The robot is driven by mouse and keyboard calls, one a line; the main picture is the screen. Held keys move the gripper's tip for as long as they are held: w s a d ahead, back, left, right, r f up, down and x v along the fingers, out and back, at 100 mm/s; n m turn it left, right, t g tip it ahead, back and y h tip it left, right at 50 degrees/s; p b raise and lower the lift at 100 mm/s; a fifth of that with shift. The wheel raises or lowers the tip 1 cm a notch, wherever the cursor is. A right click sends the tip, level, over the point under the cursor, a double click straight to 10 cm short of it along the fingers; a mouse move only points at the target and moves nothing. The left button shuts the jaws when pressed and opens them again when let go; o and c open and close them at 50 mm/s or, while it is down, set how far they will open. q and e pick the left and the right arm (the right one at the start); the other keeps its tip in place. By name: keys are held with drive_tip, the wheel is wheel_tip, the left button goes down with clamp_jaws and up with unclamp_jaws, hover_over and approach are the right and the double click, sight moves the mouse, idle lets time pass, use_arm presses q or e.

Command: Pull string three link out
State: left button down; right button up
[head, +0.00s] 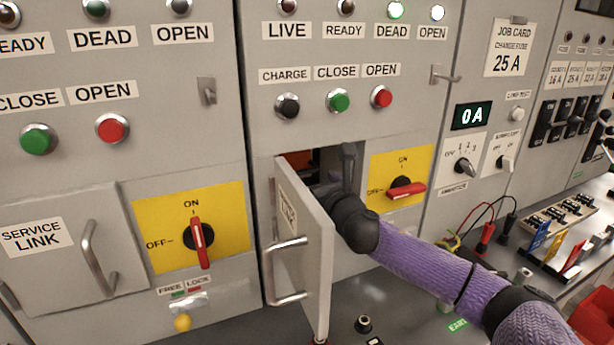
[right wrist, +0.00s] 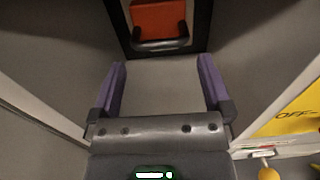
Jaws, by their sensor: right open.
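The link is an orange block (right wrist: 160,18) with a black bar handle (right wrist: 160,45), inside a dark-framed recess at the top of the right wrist view. In the head view only a bit of orange (head: 299,159) shows behind the open compartment door (head: 304,245). My right gripper (right wrist: 161,64) is open, its two purple fingers spread wide. It points at the handle, with nothing between the fingers and a gap before the handle. In the head view my right arm reaches to the compartment opening, and the fingers are hidden. My left gripper is not in view.
The door stands swung out left of my right arm. A yellow switch plate (head: 386,168) with its red handle (head: 405,190) lying level is close on the right. The DEAD lamp (head: 395,10) and OPEN lamp (head: 438,12) above are lit. Test leads (head: 487,233) hang further right.

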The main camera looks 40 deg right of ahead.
sight(306, 172)
drive_tip(key=x, duration=0.3)
drive_tip(key=shift+w, duration=0.1)
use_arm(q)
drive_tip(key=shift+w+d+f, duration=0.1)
use_arm(e)
drive_tip(key=shift+w+d, duration=0.1)
drive_tip(key=shift+w, duration=0.25)
